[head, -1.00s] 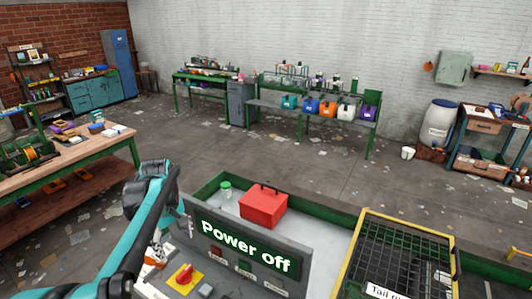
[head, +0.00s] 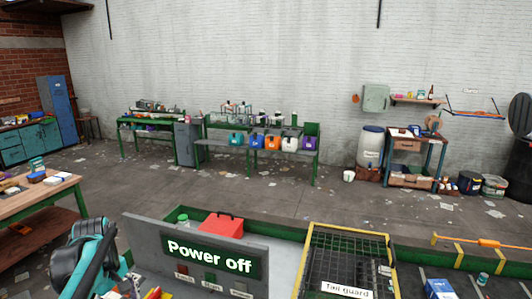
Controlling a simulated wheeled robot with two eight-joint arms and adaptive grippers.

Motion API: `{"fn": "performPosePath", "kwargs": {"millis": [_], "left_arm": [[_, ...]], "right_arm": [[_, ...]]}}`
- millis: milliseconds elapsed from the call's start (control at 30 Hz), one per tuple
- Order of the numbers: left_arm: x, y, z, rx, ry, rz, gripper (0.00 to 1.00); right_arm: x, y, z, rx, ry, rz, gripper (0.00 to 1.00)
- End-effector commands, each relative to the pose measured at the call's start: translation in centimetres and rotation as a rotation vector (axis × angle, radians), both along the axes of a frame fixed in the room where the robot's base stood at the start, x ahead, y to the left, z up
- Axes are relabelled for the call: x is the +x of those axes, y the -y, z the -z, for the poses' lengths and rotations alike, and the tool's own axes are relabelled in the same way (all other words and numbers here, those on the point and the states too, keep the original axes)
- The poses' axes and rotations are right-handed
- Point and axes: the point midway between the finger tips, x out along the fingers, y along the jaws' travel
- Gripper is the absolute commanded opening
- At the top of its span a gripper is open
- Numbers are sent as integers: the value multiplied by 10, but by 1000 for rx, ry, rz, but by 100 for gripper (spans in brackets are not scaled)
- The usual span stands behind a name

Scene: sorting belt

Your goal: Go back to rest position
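My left arm (head: 88,262) is at the bottom left, teal and dark, just left of the control panel. Its gripper end is low at the bottom edge, beside the panel, and I cannot make out its fingers or whether it holds anything. My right gripper is not in view. The grey control panel (head: 150,240) has a screen (head: 210,257) that reads "Power off". A row of labelled buttons (head: 211,281) sits under the screen. A red and yellow switch (head: 152,293) is partly cut off at the bottom edge.
Behind the panel are a red box (head: 221,226) and a green-lidded jar (head: 183,220). A yellow-framed black mesh guard (head: 350,262), labelled "Tail guard", stands right of the panel. A wooden workbench (head: 45,196) is at the left. Open floor lies beyond the belt.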

Motion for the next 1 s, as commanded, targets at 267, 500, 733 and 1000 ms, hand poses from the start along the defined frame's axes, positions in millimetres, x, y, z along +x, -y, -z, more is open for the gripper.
{"fn": "performPosePath", "kwargs": {"millis": [267,500,733,1000], "left_arm": [[-8,29,14,30,56,133,78],[-24,68,36,80,139,329,78],[-57,127,85,173,272,650,78],[-104,191,166,338,457,1082,78]], "right_arm": [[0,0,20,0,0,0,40],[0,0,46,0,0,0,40],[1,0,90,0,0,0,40],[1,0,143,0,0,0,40]]}}
